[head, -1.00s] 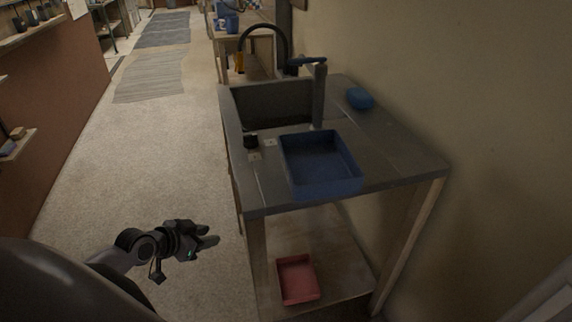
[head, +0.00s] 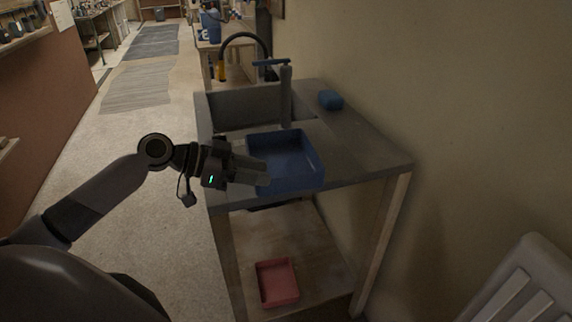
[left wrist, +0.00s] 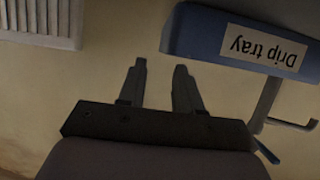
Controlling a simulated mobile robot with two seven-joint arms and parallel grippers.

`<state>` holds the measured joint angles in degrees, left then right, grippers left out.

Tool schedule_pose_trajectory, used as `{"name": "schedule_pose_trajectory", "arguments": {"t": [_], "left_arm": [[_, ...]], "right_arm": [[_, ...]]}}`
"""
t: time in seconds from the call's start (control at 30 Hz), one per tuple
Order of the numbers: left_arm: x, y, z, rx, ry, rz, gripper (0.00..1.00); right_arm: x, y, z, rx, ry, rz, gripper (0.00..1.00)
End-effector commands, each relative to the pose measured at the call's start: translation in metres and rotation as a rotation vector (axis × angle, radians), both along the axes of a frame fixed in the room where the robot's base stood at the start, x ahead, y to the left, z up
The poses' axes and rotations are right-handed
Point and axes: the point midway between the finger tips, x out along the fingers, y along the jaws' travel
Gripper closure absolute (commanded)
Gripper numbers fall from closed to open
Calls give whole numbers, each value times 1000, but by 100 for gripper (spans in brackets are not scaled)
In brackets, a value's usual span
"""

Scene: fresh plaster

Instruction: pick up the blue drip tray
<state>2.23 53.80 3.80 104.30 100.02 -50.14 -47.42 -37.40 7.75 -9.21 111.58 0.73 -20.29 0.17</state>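The blue drip tray (head: 300,165) sits on the front of the grey sink counter, open side up. In the left wrist view the tray (left wrist: 225,38) is at the upper right, with an upside-down "Drip tray" label on its side. My left gripper (head: 266,173) is at the tray's near left corner in the head view and hides part of it. In the left wrist view its two fingers (left wrist: 160,64) are apart with nothing between them. The tray lies beyond the right-hand finger; I cannot tell whether they touch. My right gripper is not in view.
The sink counter (head: 365,150) carries a tap (head: 285,95) behind the tray and a blue sponge-like item (head: 330,99). A red tray (head: 277,282) lies on the lower shelf. A wall is close on the right, with a slatted white object (head: 515,290). Floor is clear at left.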

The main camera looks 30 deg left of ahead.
Motion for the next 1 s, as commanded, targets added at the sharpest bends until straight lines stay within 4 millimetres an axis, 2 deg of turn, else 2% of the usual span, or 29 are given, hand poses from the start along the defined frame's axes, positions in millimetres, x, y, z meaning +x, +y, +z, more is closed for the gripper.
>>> {"name": "schedule_pose_trajectory", "arguments": {"t": [0.27, 0.53, 0.87, 0.9, 1.0], "left_arm": [[15, -13, -6, -2, -1, 3, 66], [38, -33, -20, -3, 0, 4, 66], [42, -38, -26, 1, 0, 4, 66], [42, -38, -26, 0, 1, 4, 72], [42, -37, -26, 0, 1, 4, 100]], "right_arm": [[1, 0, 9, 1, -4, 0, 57], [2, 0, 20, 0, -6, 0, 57], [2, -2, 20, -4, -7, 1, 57], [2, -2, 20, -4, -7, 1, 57], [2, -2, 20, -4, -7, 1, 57]]}}
